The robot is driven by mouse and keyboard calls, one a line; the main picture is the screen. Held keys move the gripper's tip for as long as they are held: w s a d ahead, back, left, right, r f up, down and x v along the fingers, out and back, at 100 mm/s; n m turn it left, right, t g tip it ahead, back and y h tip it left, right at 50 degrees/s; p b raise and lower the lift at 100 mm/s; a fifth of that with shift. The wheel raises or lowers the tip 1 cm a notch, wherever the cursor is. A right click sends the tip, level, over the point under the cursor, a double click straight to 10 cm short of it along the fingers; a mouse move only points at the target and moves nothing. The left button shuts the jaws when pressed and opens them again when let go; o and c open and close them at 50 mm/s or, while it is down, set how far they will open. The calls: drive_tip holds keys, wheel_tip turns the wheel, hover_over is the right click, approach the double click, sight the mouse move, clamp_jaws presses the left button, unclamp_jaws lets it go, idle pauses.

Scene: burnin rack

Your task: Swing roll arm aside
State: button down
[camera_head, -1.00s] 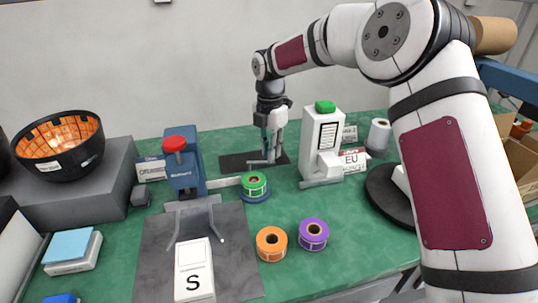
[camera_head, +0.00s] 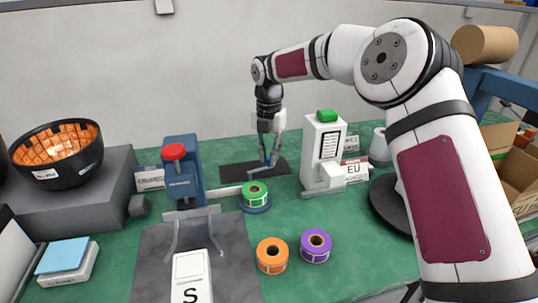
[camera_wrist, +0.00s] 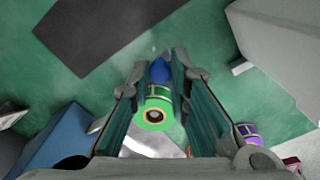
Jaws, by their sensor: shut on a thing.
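The roll arm is a pale bar (camera_head: 228,191) reaching right from the blue upright device (camera_head: 183,176) with a red knob on top. A green label roll (camera_head: 255,192) sits on a blue disc (camera_head: 256,208) at the bar's end. My gripper (camera_head: 269,166) points down just behind the green roll. In the wrist view, my gripper (camera_wrist: 163,70) is shut on a blue rounded piece (camera_wrist: 160,71) beside the green roll (camera_wrist: 154,114). The roll shows between the fingers. How the blue piece joins the arm is hidden.
An orange roll (camera_head: 272,256) and a purple roll (camera_head: 316,245) stand in front. A white device with a green top (camera_head: 323,155) is to the right. A dark mat (camera_head: 240,171) lies behind the green roll. A white box marked S (camera_head: 191,279) stands at the front.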

drive_tip(key=c, duration=1.5)
unclamp_jaws()
wheel_tip(320, 180, up, 12)
drive_tip(key=shift+r, duration=0.1)
